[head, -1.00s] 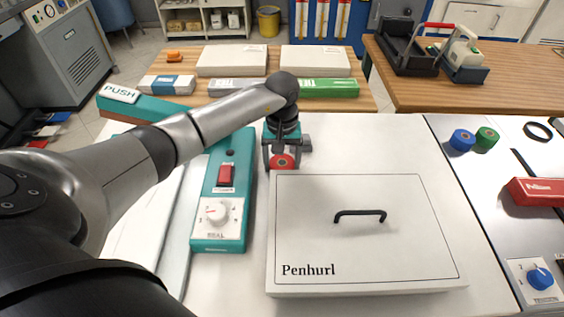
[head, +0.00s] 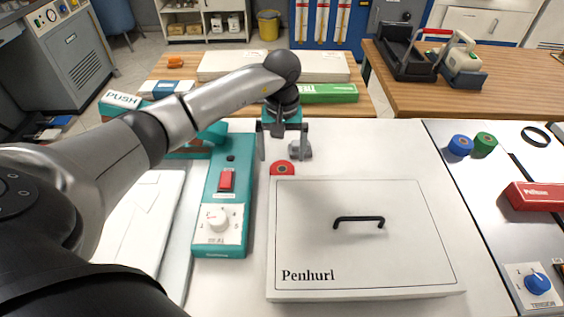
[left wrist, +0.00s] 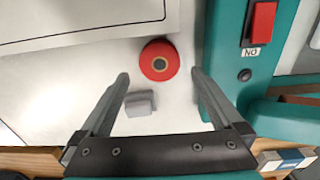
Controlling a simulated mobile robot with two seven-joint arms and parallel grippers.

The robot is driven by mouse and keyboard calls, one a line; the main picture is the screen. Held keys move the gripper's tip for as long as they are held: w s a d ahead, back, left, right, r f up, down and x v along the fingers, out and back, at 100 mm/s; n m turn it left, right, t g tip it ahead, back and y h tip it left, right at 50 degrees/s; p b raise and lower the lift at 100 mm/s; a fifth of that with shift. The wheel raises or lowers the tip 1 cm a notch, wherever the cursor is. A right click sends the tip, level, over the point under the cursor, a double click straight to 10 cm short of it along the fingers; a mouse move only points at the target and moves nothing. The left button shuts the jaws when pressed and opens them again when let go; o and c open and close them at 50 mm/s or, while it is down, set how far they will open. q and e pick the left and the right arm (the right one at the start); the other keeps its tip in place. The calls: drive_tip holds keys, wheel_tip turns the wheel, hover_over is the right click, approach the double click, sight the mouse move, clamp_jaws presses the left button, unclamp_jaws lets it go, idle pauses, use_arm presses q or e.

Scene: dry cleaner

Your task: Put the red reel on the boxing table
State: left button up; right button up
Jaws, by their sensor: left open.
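The red reel (head: 282,168) lies flat on the white worktop, just behind the back edge of the white Penhurl lid or box (head: 310,235). It also shows in the left wrist view (left wrist: 160,60), dark at its centre. My left gripper (head: 282,155) is open and empty. In the left wrist view its fingers (left wrist: 160,80) are apart, one on each side of the reel's line, touching nothing I can make out. A wooden table (head: 375,107) with boxes stands behind the worktop; no label shows whether it is the boxing table. My right gripper is not in view.
A small grey block (head: 300,150) sits close to the reel, also in the left wrist view (left wrist: 139,103). A teal sealer (head: 212,240) stands on the left. Blue (head: 460,144) and green (head: 485,144) reels are at right. Another wooden table (head: 520,85) stands back right.

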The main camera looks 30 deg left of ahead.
sight(282, 169)
use_arm(q)
wheel_tip(282, 169, up, 6)
drive_tip(key=shift+p, duration=0.3)
